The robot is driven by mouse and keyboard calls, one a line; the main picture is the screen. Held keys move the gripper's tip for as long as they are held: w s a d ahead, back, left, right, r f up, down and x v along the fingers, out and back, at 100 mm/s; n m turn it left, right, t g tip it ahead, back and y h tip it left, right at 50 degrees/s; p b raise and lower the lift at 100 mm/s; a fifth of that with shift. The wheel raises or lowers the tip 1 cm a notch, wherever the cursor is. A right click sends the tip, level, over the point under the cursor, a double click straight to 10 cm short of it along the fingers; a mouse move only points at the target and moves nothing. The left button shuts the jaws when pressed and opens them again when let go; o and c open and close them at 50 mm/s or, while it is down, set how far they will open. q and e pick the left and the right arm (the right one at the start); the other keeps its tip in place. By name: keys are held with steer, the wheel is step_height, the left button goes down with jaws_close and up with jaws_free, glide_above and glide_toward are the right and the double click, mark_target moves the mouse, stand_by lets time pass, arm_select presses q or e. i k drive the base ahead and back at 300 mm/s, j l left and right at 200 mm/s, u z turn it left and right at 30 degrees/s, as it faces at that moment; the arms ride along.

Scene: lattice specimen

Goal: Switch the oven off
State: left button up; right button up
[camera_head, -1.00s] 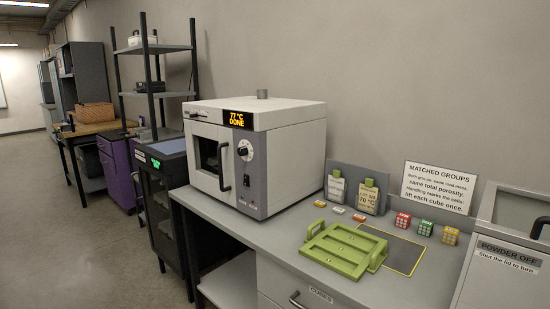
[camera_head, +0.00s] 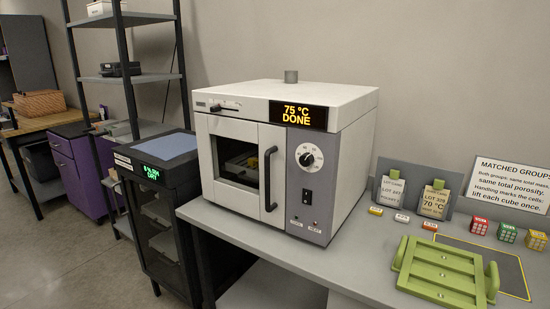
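The oven (camera_head: 228,155) is a white box with a grey control panel, standing on the grey bench. Its door is shut, with a dark window and a dark vertical handle (camera_head: 269,180). The display (camera_head: 297,115) reads 75 °C DONE in orange. Below it are a round dial (camera_head: 308,157) and a small black switch (camera_head: 307,197) low on the panel; the switch's position is too small to tell. A slider (camera_head: 225,107) sits above the door. Something pale and yellow shows dimly through the window. Neither of my grippers is in view.
A green tray with handles (camera_head: 440,272) lies on the bench right of the oven, near small coloured cubes (camera_head: 507,232) and two lot cards (camera_head: 435,202). A dark cabinet with a green display (camera_head: 160,174) stands left of the oven. Floor is free at the lower left.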

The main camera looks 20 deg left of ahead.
mark_target(306, 195)
steer(key=i+j, duration=0.1)
steer(key=j, duration=0.8)
steer(key=i+j, duration=0.15)
steer(key=j, duration=0.25)
steer(key=i+j, duration=0.1)
steer(key=j, duration=0.35)
steer(key=i+l, duration=0.2)
